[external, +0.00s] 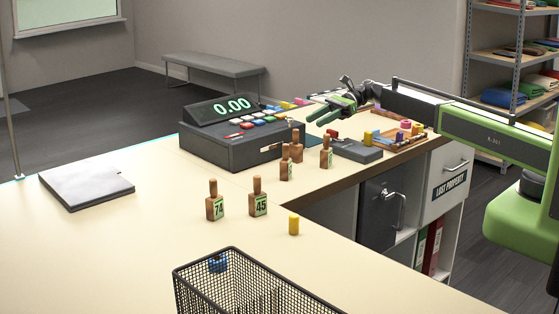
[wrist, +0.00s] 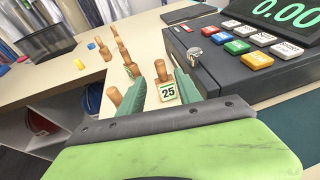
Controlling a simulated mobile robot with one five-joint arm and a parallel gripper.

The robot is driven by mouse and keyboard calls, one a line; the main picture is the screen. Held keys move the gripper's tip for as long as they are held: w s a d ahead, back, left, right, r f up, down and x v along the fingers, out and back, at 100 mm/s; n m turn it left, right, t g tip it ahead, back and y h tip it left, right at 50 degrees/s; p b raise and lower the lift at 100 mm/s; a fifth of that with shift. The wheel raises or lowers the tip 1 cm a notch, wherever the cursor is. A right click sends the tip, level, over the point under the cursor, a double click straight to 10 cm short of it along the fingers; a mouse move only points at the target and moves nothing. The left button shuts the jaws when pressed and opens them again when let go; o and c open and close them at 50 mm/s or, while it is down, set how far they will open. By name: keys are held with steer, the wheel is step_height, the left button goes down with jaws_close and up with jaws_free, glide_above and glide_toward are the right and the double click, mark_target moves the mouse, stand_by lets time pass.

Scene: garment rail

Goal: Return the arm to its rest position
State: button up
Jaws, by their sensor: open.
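My arm (external: 495,138) reaches in from the right over the counter in the external view. My gripper (external: 335,112) has green fingers and is above the counter, to the right of the cash register's keys. In the wrist view my gripper (wrist: 158,82) has its fingers apart. A wooden peg tagged 25 (wrist: 168,90) shows beyond and between the fingertips. Nothing is seen held, and I cannot tell how far the peg is from the fingers.
The dark cash register (external: 240,140) stands left of the gripper. Pegs tagged 74 (external: 214,205) and 45 (external: 258,203), a yellow block (external: 294,225) and a wire basket (external: 250,285) are nearer. A wooden tray (external: 405,142) with small items lies beneath the arm.

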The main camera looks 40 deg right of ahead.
steer(key=shift+v, duration=1.1)
